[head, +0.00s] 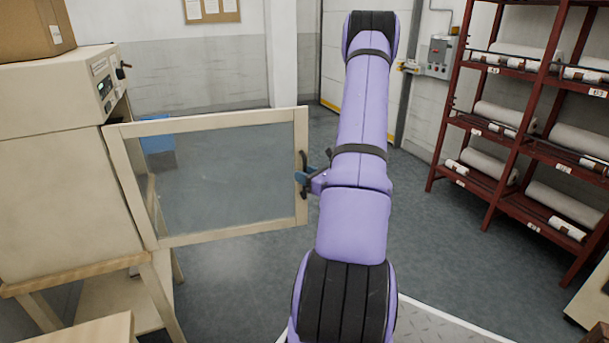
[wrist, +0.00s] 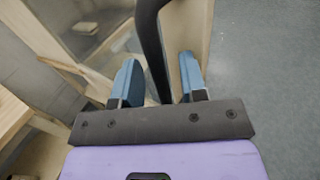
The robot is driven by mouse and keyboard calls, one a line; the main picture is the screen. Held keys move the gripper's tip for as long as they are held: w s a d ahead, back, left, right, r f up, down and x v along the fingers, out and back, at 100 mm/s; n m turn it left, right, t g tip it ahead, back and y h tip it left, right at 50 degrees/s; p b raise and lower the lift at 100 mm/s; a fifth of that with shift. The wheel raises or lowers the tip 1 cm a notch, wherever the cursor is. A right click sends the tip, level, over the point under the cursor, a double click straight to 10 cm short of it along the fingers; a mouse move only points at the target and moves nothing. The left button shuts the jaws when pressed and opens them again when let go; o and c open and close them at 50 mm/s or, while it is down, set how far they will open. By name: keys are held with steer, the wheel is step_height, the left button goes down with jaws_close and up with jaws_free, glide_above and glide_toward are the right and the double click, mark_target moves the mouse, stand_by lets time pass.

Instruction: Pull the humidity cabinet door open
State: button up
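The humidity cabinet (head: 50,190) is a cream box on wooden legs at the left of the head view. Its door (head: 210,120), a pale frame around a glass pane, stands swung wide out from the cabinet front. A dark upright handle (head: 303,160) is on the door's free edge. My gripper (head: 307,178) is at this handle. In the wrist view, the black handle (wrist: 151,40) passes between my two blue fingertips (wrist: 158,68). The fingers are apart, with gaps visible on both sides of the handle, so the gripper looks open around it. The cabinet's inside is mostly hidden.
A red rack (head: 510,130) with several wadding rolls stands at the right. A blue box (head: 157,140) shows behind the glass. A cardboard box (head: 35,28) is on the cabinet top. A wooden surface (head: 95,333) is at lower left. The grey floor between door and rack is clear.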

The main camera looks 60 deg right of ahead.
steer(key=s+a, duration=0.1)
steer(key=s, duration=0.9)
steer(key=shift+s+a, duration=0.2)
steer(key=w+a+r+n+g+y, duration=0.5)
steer(key=a+r+n+y, duration=0.3)
steer(key=a, duration=0.5)
steer(key=w+a+r+n+g+y, duration=0.4)
steer(key=w+a+r+n+y, duration=0.3)
steer(key=a+n, duration=0.4)
steer(key=s+a+r+n+g+h, duration=0.3)
steer(key=s+a+r+n+h, duration=0.9)
steer(key=a+n, duration=0.5)
steer(key=s+r+n, duration=0.1)
steer(key=s, duration=0.1)
steer(key=shift+s+a+r+n, duration=0.3)
steer(key=shift+s+a+r, duration=0.05)
steer(key=shift+s, duration=0.05)
